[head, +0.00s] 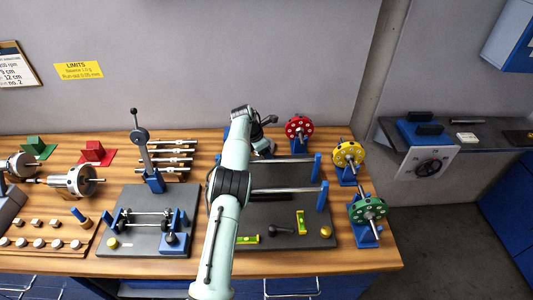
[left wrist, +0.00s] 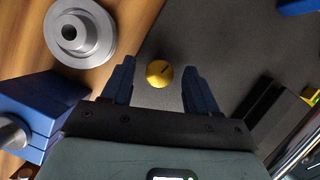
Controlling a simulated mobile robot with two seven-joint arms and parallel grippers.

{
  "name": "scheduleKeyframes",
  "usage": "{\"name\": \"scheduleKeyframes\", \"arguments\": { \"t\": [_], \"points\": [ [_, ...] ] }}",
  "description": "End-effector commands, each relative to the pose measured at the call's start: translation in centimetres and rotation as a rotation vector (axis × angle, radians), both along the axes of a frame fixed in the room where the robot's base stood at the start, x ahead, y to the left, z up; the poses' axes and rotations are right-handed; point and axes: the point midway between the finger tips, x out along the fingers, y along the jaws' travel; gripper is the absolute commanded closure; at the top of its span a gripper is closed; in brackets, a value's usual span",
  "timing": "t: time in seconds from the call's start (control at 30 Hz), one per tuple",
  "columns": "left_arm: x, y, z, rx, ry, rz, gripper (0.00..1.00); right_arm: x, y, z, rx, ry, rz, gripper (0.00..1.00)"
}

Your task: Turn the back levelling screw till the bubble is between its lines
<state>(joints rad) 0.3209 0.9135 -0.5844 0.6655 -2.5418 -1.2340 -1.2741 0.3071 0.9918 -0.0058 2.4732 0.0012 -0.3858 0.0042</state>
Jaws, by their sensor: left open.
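The yellow back levelling screw (left wrist: 159,74) with a dark slot line shows in the left wrist view at the corner of the dark base plate (head: 285,205). My left gripper (left wrist: 158,66) is open, with one finger on each side of the screw and visible gaps to it. In the head view my left arm hides this screw and the fingertips. Two yellow-green bubble levels lie on the plate, one crosswise (head: 248,240) and one lengthwise (head: 300,223). Their bubbles are too small to read. Another yellow screw (head: 326,231) is at the front right corner. My right gripper is not in view.
Blue posts (head: 322,197) and steel bars stand on the plate. Red (head: 299,128), yellow (head: 348,154) and green (head: 367,209) rotors stand to its right. A second dark stand (head: 145,225) is at left. A grey flanged part (left wrist: 80,33) lies close to my fingers.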

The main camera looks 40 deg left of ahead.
Motion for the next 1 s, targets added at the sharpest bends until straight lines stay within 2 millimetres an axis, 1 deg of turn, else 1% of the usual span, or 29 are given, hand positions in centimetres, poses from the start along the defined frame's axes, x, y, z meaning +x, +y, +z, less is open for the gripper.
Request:
{"name": "scheduleKeyframes", "arguments": {
  "t": [0.1, 0.33, 0.37, 0.4, 0.47, 0.5, 0.77, 1.0],
  "points": [
    [0.14, -0.08, -0.33, 0.000, -0.001, 0.000, 0.41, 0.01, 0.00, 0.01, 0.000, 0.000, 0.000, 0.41],
    [0.16, -0.09, -0.34, 0.000, -0.001, 0.000, 0.41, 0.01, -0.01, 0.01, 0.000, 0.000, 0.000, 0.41],
    [0.16, -0.10, -0.34, 0.000, -0.001, 0.000, 0.51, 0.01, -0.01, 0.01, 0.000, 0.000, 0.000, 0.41],
    [0.16, -0.09, -0.34, 0.000, -0.001, 0.000, 0.64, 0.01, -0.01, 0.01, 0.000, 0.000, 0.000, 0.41],
    [0.15, -0.09, -0.33, 0.000, -0.001, 0.000, 0.83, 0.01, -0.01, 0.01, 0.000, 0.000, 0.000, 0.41],
    [0.16, -0.10, -0.32, 0.000, -0.001, 0.000, 0.96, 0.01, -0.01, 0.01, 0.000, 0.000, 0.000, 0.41],
    [0.16, -0.14, -0.30, -0.001, -0.001, 0.013, 0.97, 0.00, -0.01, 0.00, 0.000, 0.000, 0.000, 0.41],
    [0.16, -0.26, -0.24, -0.002, -0.001, 0.105, 0.97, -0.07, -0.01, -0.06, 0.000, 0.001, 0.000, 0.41]
  ]
}}
